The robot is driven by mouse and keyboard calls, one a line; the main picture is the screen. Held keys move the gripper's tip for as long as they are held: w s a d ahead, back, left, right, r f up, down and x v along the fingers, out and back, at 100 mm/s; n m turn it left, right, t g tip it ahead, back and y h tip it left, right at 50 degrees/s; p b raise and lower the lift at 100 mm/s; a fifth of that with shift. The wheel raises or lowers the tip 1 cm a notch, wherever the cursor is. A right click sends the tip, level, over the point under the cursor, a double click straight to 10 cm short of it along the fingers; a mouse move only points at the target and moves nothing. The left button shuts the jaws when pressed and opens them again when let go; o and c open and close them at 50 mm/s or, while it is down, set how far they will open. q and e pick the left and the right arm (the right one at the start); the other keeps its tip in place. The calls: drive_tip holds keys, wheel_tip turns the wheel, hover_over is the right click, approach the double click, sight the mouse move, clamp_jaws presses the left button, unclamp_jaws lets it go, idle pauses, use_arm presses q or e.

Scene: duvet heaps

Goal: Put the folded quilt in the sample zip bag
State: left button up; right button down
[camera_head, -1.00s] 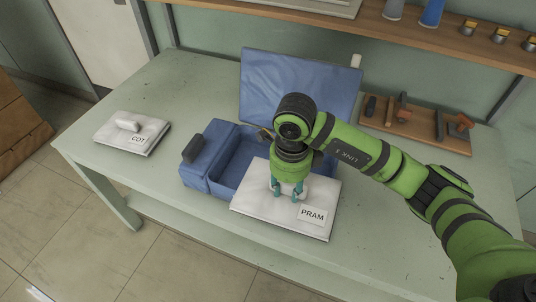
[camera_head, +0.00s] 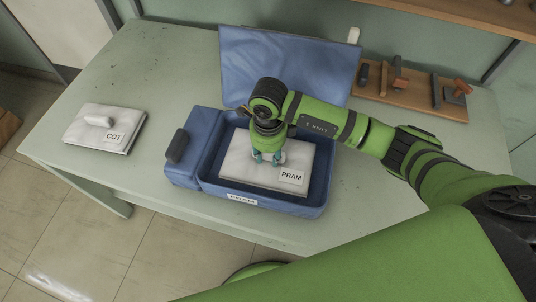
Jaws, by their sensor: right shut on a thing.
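The blue zip bag (camera_head: 315,211) stands on the table with its lid (camera_head: 285,65) open at the back. A dark handle is on its left side, and a white front label is too blurred to read surely. A white folded quilt (camera_head: 237,168) with a PRAM label lies flat within the bag's walls; I cannot tell whether it touches the bottom. My right gripper (camera_head: 267,157) points down at the quilt's top middle and is shut on it; the gripped part is mostly hidden. Another white folded quilt (camera_head: 83,132), labelled COT, lies at the table's left. My left gripper is not in view.
A wooden tool board (camera_head: 420,91) with several tools lies at the back right. A wooden shelf (camera_head: 470,12) runs above the back edge. The pale green table (camera_head: 180,70) is clear between the COT quilt and the bag.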

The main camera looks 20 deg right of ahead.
drive_tip(key=shift+f, duration=1.2)
drive_tip(key=c, duration=1)
unclamp_jaws()
drive_tip(key=shift+o, duration=0.7)
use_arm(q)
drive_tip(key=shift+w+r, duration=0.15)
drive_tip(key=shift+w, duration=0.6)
